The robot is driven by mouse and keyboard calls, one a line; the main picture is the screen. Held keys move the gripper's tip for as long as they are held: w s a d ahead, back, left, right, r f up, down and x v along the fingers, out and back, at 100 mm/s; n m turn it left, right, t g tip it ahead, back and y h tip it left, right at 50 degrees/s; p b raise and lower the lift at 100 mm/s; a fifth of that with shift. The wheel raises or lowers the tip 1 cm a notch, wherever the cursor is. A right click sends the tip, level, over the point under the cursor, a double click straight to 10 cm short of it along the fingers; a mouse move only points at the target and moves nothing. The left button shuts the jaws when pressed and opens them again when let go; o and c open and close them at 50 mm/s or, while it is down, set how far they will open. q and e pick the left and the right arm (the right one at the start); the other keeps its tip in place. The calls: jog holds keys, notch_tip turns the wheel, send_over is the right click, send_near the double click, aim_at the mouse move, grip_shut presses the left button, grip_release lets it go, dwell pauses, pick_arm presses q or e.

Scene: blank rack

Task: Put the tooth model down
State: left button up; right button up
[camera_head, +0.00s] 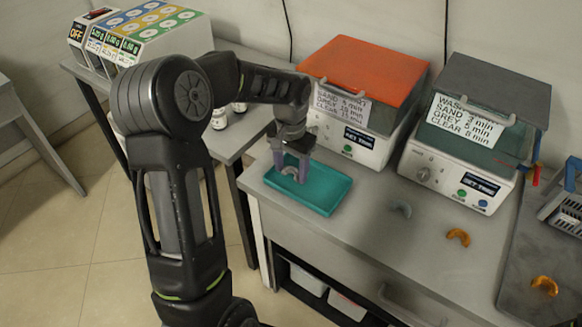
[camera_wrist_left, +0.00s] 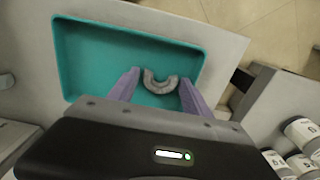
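The grey, horseshoe-shaped tooth model (camera_head: 290,172) is in the teal tray (camera_head: 334,198), toward its left end. The wrist view shows the model (camera_wrist_left: 160,84) over the tray floor (camera_wrist_left: 95,55). My left gripper (camera_head: 291,168) points down into the tray with its two purple fingers on either side of the model. In the wrist view the fingers of my left gripper (camera_wrist_left: 160,82) are spread, with a gap at the model's left side; its right end is close to the other finger. Contact there is unclear. My right gripper is not in view.
Behind the tray stand an orange-lidded machine (camera_head: 365,85) and a grey-lidded machine (camera_head: 470,130). To the right on the bench are a grey model (camera_head: 400,207) and an orange model (camera_head: 458,237); another orange one (camera_head: 544,285) lies farther right. Small jars (camera_wrist_left: 302,134) stand beside the bench.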

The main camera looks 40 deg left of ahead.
aim_at(291, 177)
pick_arm(q)
jog(key=shift+r, duration=0.15)
notch_tip(291, 177, up, 12)
dwell(0.6)
